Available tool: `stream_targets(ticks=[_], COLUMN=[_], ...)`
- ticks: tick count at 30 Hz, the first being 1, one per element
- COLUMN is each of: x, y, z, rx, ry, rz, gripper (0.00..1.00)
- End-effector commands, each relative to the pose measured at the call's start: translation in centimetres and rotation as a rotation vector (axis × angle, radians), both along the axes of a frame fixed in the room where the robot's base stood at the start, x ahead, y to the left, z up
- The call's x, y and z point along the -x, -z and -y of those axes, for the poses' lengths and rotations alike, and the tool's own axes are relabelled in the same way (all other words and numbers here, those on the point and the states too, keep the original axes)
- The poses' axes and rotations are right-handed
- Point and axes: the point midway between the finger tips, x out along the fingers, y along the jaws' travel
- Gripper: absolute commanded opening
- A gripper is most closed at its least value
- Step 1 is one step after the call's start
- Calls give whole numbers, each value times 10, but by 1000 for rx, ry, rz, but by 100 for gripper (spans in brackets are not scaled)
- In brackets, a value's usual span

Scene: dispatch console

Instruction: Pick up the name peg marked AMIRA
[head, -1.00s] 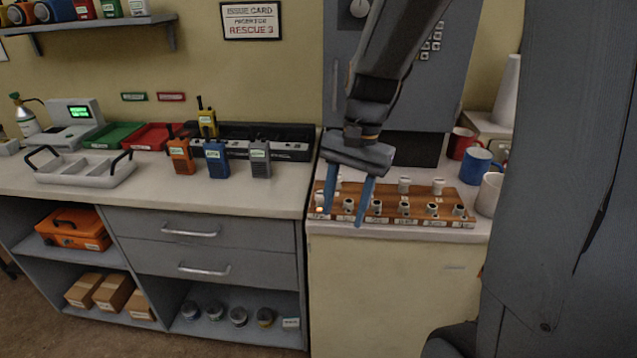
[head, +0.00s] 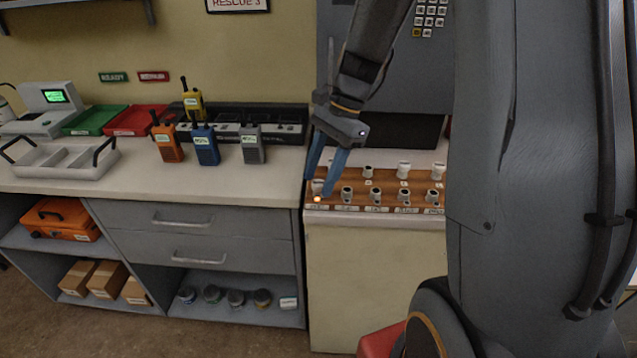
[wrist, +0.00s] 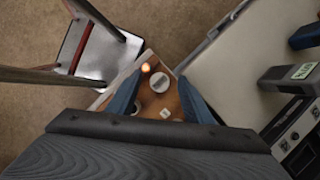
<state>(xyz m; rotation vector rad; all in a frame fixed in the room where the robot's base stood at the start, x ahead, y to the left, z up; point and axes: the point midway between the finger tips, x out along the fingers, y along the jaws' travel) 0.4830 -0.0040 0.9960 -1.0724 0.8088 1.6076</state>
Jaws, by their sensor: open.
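A wooden peg board (head: 385,201) with several whitish pegs in rows sits on the right-hand cabinet top. Name labels run along its front edge, too small to read, so I cannot tell for sure which peg is AMIRA. My gripper (head: 318,187) is open and points down over the board's left end. Its blue fingers are either side of a whitish peg (head: 317,186) there, partly hidden by them. I see no contact.
A small orange lamp (head: 317,199) glows at the board's front left. Several radios stand on the left counter, including a grey one (head: 251,144) nearest the board. A dark recess of the grey cabinet (head: 400,130) is behind the board. Other pegs (head: 403,170) stand close by on the right.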

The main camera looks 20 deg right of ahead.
Motion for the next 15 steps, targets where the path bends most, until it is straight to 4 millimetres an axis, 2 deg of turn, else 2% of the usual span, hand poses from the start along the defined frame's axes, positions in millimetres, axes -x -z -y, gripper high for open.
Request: stream_targets(ticks=[8, 15], x=[0, 0], y=[3, 3], z=[-1, -1], rx=[1, 1], ry=[0, 0], rz=[1, 1], gripper=[46, 6])
